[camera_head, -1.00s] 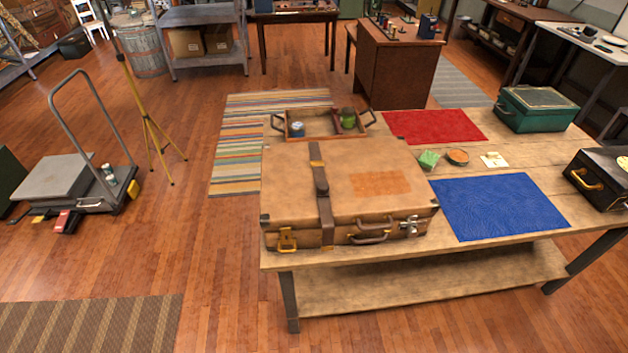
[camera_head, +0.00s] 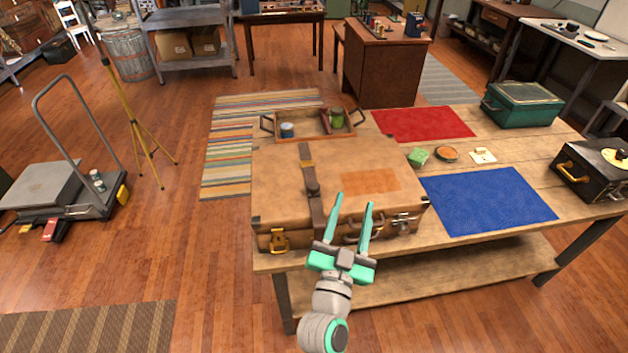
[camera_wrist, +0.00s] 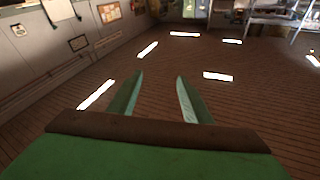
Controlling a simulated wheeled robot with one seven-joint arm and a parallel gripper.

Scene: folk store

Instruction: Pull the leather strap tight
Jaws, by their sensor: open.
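A brown leather suitcase (camera_head: 275,190) lies closed on the wooden table. A dark leather strap (camera_head: 306,170) runs across its lid from the back edge and over the front, left of the middle. A buckle-like piece (camera_head: 312,189) sits on the strap near the front edge of the lid. My gripper (camera_head: 355,200) is open and empty. In the head view it appears in front of the suitcase, right of the strap, its fingers over the front handle area. The strap's lower end is partly hidden by my gripper. The wrist view shows my open fingers (camera_wrist: 158,95) and no strap.
A wooden tray (camera_head: 310,123) with small jars stands behind the suitcase. A blue mat (camera_head: 487,200), red mat (camera_head: 423,123), green box (camera_head: 522,104) and black case (camera_head: 595,174) are to the right.

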